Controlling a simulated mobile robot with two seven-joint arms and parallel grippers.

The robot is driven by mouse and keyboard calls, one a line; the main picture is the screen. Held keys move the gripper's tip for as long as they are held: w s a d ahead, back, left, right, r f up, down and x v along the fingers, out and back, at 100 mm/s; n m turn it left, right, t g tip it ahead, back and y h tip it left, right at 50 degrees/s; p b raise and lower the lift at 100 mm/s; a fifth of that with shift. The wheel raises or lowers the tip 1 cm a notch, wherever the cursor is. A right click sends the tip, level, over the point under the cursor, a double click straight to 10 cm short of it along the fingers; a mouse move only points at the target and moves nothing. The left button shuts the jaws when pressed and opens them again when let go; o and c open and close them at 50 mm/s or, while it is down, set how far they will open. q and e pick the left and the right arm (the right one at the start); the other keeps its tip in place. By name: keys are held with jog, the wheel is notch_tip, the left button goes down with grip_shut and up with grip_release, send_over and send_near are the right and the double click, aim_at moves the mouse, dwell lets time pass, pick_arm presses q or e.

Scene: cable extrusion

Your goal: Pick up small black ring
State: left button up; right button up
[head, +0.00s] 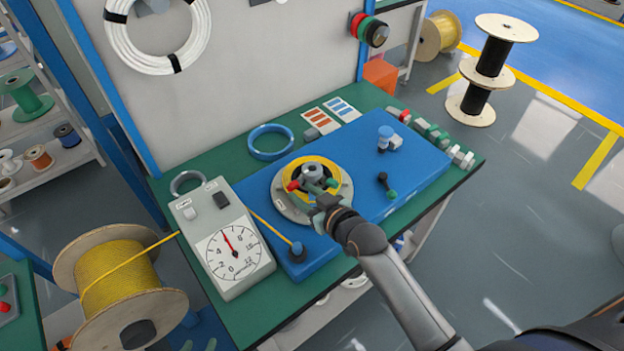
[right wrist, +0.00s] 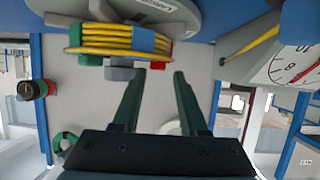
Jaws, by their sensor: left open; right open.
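A small dark grey ring (head: 187,183), the nearest match to the small black ring, lies at the left end of the green bench (head: 225,163), behind the gauge box. A larger blue ring (head: 270,142) lies on the bench behind the blue base. My right gripper (head: 318,191) is over the round winder, well to the right of the dark ring. In the right wrist view its two fingers (right wrist: 157,76) are apart with nothing between them, facing the yellow cable coil (right wrist: 120,38). The dark ring cannot be made out there. My left gripper is not in view.
The gauge box (head: 233,252) stands at the bench's front left. The winder with yellow coil (head: 334,170) sits on the blue base (head: 410,160). A yellow cable runs from a spool (head: 118,290). Small connectors (head: 440,135) line the right edge.

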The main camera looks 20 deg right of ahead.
aim_at(295, 185)
jog(key=shift+x, duration=2.05)
jog(key=shift+r, duration=0.1)
jog(key=shift+c, duration=0.4)
grip_shut()
jog(key=shift+w+r, duration=0.1)
